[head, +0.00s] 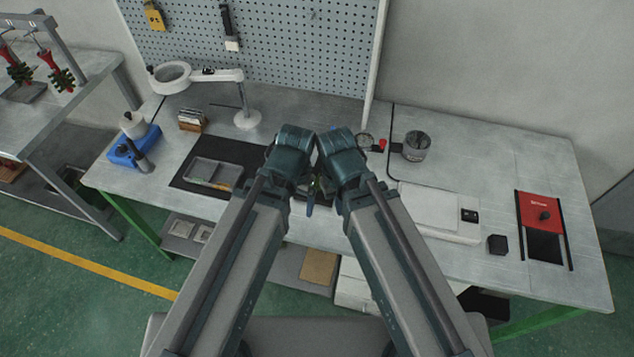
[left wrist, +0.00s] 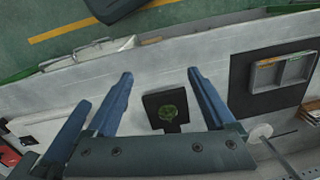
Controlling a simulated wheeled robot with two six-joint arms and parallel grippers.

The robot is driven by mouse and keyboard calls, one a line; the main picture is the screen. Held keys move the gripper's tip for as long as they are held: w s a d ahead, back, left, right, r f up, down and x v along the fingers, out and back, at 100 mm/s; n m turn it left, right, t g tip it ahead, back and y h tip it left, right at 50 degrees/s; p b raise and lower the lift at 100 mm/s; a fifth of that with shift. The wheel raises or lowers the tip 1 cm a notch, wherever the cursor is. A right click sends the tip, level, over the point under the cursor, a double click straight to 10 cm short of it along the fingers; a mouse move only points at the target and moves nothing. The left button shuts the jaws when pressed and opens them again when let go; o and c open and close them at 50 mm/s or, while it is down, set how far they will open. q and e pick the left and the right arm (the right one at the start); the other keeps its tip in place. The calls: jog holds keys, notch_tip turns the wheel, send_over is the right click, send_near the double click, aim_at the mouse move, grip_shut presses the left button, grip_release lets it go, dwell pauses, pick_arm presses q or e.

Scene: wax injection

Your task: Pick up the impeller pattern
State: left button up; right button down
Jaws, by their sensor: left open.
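The impeller pattern (left wrist: 168,112) is a small green finned piece on a black pad (left wrist: 152,101) in the left wrist view. It lies in the gap between the fingers of my left gripper (left wrist: 158,74), which is open and empty. I cannot tell the height of the fingers above it. In the head view my left gripper (head: 312,192) is mostly covered by my two arms, with only bits of blue finger and green showing between them. My right arm's wrist sits close beside the left one. Its fingers are not clear, and its jaws cannot be judged.
A dark mat with a grey compartment tray (head: 213,174) lies left of my arms. A magnifier lamp (head: 247,118) and a blue device (head: 134,147) stand farther left. A mesh cup (head: 416,146), a white box (head: 436,211) and a red-topped unit (head: 541,212) are on the right.

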pick_arm(q)
jog(key=w+f+m+t+h+b, duration=0.1)
jog(key=w+f+m+h+b, duration=0.2)
jog(key=w, duration=0.6)
jog(key=m+t+h, duration=0.2)
jog(key=m, duration=0.2)
send_near(317, 180)
jog(key=f+b, duration=0.1)
jog(key=b, duration=0.1)
jog(key=f+b, duration=0.1)
jog(key=b, duration=0.1)
jog(key=w+b, duration=0.1)
jog(key=b, duration=0.1)
jog(key=shift+d+f+g+b, duration=0.25)
jog(key=shift+f+g+b, duration=0.05)
jog(key=shift+f+b, duration=0.1)
pick_arm(e)
notch_tip(317, 180, down, 10)
jog(key=shift+f, duration=0.1)
pick_arm(q)
jog(key=shift+w+d+f, duration=0.15)
jog(key=shift+d+f, duration=0.05)
jog(key=shift+f, duration=0.05)
pick_arm(e)
jog(key=shift+f, duration=0.25)
pick_arm(q)
jog(key=shift+b, duration=0.35)
